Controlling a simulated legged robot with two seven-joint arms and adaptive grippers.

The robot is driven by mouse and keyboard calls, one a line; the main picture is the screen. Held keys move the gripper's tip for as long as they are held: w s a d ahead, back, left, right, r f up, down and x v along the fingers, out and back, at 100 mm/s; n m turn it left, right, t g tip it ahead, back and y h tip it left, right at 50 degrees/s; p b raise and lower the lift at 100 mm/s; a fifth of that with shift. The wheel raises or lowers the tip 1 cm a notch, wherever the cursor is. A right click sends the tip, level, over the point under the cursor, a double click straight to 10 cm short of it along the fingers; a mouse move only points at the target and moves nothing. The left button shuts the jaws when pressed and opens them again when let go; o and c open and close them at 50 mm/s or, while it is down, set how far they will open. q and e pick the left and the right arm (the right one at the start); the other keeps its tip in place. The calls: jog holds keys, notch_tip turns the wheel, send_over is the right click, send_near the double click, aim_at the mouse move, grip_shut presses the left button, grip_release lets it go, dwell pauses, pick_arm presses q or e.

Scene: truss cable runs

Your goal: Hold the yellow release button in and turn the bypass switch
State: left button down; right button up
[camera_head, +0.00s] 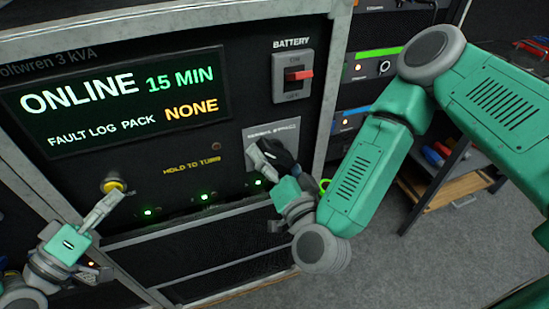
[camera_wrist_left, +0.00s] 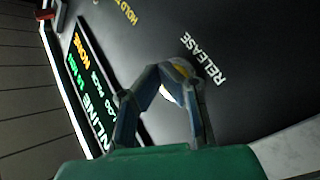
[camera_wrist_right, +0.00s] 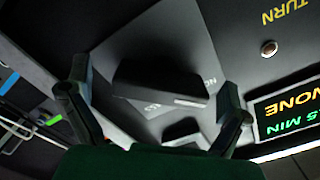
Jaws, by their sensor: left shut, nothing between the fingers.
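The yellow release button (camera_head: 112,185) sits low on the left of the black panel; it also shows partly behind my left fingers in the left wrist view (camera_wrist_left: 182,70). My left gripper (camera_head: 117,196) is shut and empty, its tips in front of the button. I cannot tell whether they press it. The bypass switch has a black handle (camera_wrist_right: 160,82) on a grey plate (camera_head: 258,130), right of the button. My right gripper (camera_wrist_right: 154,85) is open, with its fingers on either side of the handle and no clear contact. The arm partly hides the switch in the head view.
The lit display (camera_head: 115,100) reads ONLINE, 15 MIN, NONE. A red battery switch (camera_head: 298,74) is above the bypass plate. Green lamps (camera_head: 204,197) line the panel's lower edge. A rack (camera_head: 372,68) and a shelf with tools (camera_head: 450,165) stand at the right.

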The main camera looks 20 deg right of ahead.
jog(key=shift+r, duration=0.1)
jog(key=s, duration=1.2)
pick_arm(q)
jog(key=shift+s, duration=0.1)
dwell(0.4)
jog(key=shift+s, duration=0.85)
jog(key=shift+s, duration=2.5)
pick_arm(e)
jog(key=shift+r, duration=0.2)
jog(key=shift+a, duration=0.1)
